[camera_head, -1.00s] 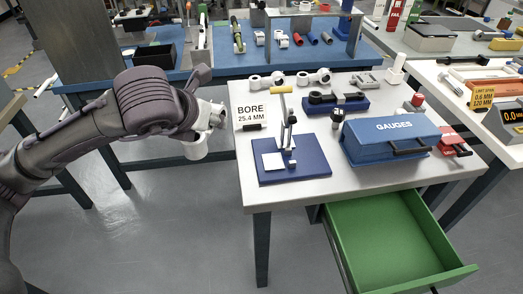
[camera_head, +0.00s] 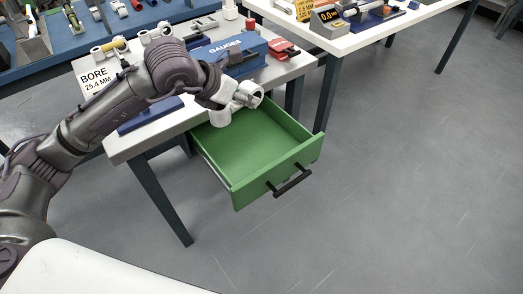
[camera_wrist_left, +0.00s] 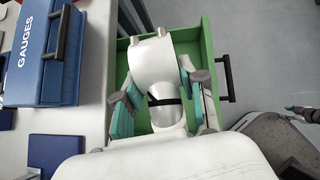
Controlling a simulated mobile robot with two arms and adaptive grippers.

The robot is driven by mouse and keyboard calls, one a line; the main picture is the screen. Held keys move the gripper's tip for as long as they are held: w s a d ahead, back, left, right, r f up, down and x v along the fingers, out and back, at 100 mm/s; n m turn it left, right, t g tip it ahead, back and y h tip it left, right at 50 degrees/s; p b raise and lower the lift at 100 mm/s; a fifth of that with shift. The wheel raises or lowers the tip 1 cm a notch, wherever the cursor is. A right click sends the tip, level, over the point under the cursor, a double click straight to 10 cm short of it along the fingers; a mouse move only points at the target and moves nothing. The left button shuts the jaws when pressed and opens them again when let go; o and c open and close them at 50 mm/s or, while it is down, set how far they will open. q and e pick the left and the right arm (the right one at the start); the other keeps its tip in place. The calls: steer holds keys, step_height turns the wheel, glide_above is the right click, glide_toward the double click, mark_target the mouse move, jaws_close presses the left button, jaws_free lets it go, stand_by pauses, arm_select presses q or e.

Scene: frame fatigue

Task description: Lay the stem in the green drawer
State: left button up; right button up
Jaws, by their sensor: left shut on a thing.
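My left gripper (camera_wrist_left: 155,103) is shut on the white stem (camera_wrist_left: 153,60), with its teal-padded fingers on either side of it. In the head view the stem (camera_head: 251,93) sticks out past the gripper, its round ring end showing. Gripper and stem are above the open green drawer (camera_head: 290,157), towards its back part. In the left wrist view the drawer (camera_wrist_left: 207,50) shows behind the stem. The visible drawer floor is bare; part of it is hidden by the gripper and stem. A small dark and teal shape at the right edge of the left wrist view may be my right gripper.
The blue GAUGES case (camera_head: 232,53) stands on the grey table above the drawer. The BORE sign (camera_head: 94,80) and a blue plate (camera_head: 150,114) are left of it. The drawer's black handle (camera_head: 292,184) faces open floor. Another table (camera_head: 345,42) stands behind right.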

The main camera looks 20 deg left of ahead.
arm_select(q)
steer(key=w+f+m+g+h+b, duration=0.35)
steer(key=f+m, duration=0.25)
steer(key=f, duration=0.7)
steer(key=b, duration=0.1)
glide_toward(262, 154)
steer(key=w+d, duration=0.1)
steer(key=d+r, duration=0.1)
steer(key=d, duration=0.1)
steer(key=shift+w, duration=0.4)
step_height(262, 154, down, 4)
steer(key=shift+f, duration=0.25)
arm_select(e)
steer(key=w+a+r, duration=0.1)
steer(key=w+r, duration=0.2)
steer(key=w, duration=0.6)
steer(key=shift+a+r+t, duration=0.25)
steer(key=shift+r+t, duration=0.15)
arm_select(q)
steer(key=shift+b, duration=0.3)
steer(key=o, duration=1)
steer(key=shift+c, duration=0.2)
steer(key=shift+o, duration=1.4)
arm_select(e)
steer(key=shift+r, duration=0.15)
